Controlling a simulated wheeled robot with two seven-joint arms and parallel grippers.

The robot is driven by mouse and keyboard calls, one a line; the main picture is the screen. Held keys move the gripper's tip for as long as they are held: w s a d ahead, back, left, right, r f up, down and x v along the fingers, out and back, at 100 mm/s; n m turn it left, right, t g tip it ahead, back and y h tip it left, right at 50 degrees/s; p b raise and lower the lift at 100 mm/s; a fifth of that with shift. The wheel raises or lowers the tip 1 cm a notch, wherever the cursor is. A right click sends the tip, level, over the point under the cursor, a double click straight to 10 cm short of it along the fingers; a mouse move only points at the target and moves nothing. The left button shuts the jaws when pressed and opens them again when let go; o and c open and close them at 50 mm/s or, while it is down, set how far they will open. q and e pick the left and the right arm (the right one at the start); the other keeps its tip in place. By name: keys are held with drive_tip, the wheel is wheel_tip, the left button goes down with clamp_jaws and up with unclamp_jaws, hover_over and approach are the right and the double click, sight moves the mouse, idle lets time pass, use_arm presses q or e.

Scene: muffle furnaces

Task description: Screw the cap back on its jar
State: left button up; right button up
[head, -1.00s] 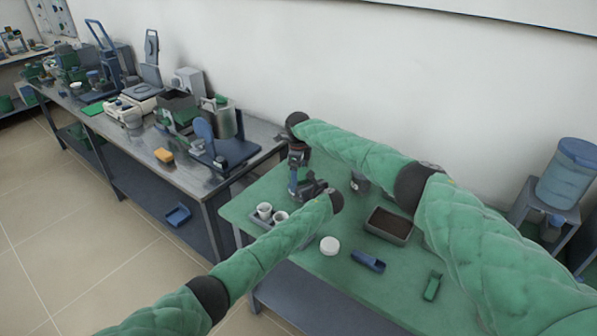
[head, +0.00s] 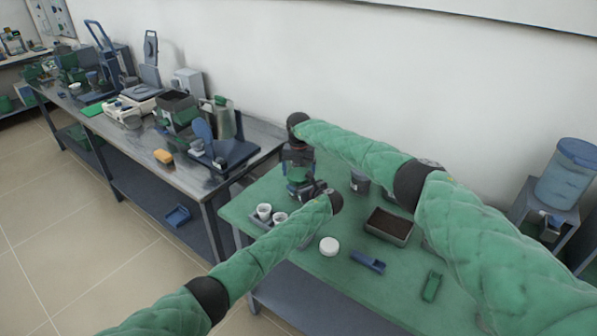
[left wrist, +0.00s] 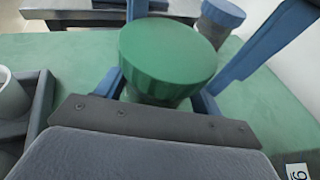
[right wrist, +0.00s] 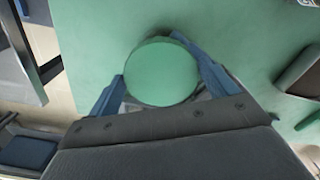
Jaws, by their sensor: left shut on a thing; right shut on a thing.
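The green ribbed cap (left wrist: 168,55) sits over the jar in the left wrist view, and it looks level. The jar's body is mostly hidden beneath it. My left gripper (left wrist: 160,97) is shut on the jar, its blue fingers on either side below the cap. My right gripper (right wrist: 162,78) is shut on the cap, seen from above in the right wrist view (right wrist: 162,72), with a blue finger on each side. In the head view both grippers meet at the table's far left part, where the jar is largely hidden. The threads cannot be seen.
On the green table (head: 335,275) are a tray with white cups (head: 264,211), a white round lid (head: 329,247), a dark-filled box (head: 389,226), a blue item (head: 368,262) and a green item (head: 431,286). A blue-capped jar (left wrist: 222,14) stands behind the cap.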

drive_tip(key=m, duration=0.4)
drive_tip(key=shift+d, duration=0.1)
use_arm(q)
drive_tip(key=shift+f, duration=0.1)
use_arm(e)
drive_tip(key=m, duration=0.4)
drive_tip(key=o, duration=0.9)
wheel_tip(320, 180, up, 12)
drive_tip(key=shift+d+r, duration=0.1)
use_arm(q)
drive_tip(key=o, duration=2)
drive_tip(key=shift+c, duration=0.2)
